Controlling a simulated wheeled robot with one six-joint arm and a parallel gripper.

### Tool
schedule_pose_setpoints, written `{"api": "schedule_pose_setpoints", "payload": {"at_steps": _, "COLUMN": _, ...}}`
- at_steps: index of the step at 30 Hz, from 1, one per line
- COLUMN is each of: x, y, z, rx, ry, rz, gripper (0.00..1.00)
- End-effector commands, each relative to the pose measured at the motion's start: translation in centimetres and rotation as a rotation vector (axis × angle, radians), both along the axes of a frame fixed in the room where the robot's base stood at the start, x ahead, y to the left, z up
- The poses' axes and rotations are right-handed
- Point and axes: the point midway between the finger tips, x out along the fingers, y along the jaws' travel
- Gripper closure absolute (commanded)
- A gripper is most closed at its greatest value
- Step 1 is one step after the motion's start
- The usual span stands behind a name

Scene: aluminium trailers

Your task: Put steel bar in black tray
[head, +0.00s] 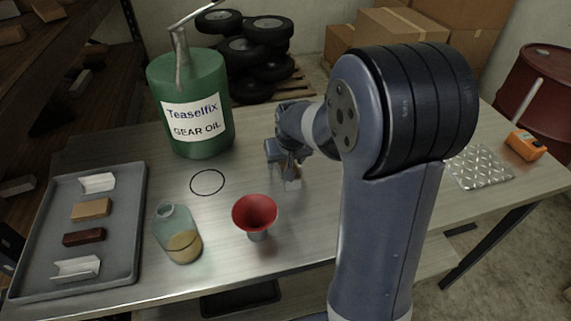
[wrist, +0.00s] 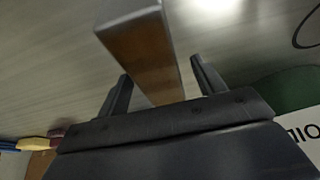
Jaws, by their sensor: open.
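The steel bar (head: 292,184) stands on the metal table under my gripper (head: 289,162). In the wrist view the bar (wrist: 143,50) shows a grey edge and a brownish, reflecting face, and it reaches in between the two fingers of my gripper (wrist: 161,72). The fingers are open, one on each side, with gaps visible beside the bar. A black tray (head: 240,299) shows partly below the table's front edge, on a lower level; the tabletop hides part of it.
A grey tray (head: 132,225) with several small pieces lies at left. A bottle (head: 181,240), red funnel (head: 255,214), black ring (head: 207,194) and green gear oil can (head: 198,85) stand between. A tread plate (head: 480,168) and orange device (head: 527,145) lie at right.

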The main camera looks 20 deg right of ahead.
Motion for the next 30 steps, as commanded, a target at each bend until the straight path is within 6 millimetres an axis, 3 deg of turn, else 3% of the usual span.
{"api": "schedule_pose_setpoints", "payload": {"at_steps": 8, "x": 0.14, "y": 0.01, "z": -0.3, "rx": 0.0, "ry": -0.001, "rz": 0.0, "gripper": 0.35}}
{"api": "schedule_pose_setpoints", "payload": {"at_steps": 30, "x": 0.13, "y": 0.01, "z": -0.27, "rx": 0.0, "ry": -0.001, "rz": 0.0, "gripper": 0.94}}
